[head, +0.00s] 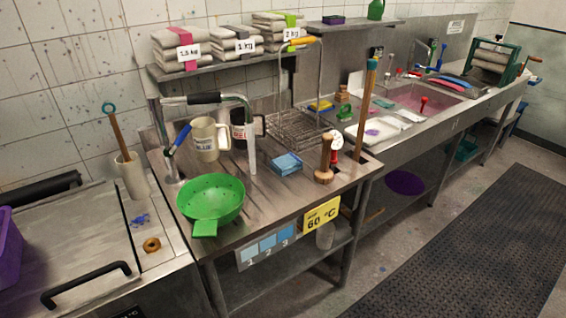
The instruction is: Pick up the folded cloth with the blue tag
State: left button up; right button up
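Three stacks of folded pale cloth lie on the wall shelf at the upper left. The left stack (181,48) has a pink band and a white weight label. The middle stack (235,43) has a dark band, whose exact colour I cannot tell. The right stack (277,29) has a green band. I cannot make out a clearly blue tag on any of them. Neither of my grippers shows in the head view.
Below the shelf (220,66), a steel table holds a green colander (210,200), mugs (208,139), a wire rack (297,130), a blue block (286,164) and a wooden-handled tool (325,160). A curved metal bar with a black grip (205,98) rises before the shelf. Open floor lies right.

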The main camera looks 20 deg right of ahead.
aim_at(284, 165)
jog(key=u, duration=0.3)
jog(key=l+u, duration=0.25)
jog(key=u, duration=0.2)
jog(key=l+u, duration=0.25)
jog(key=u, duration=0.15)
jog(key=l+u, duration=0.3)
jog(key=u, duration=0.15)
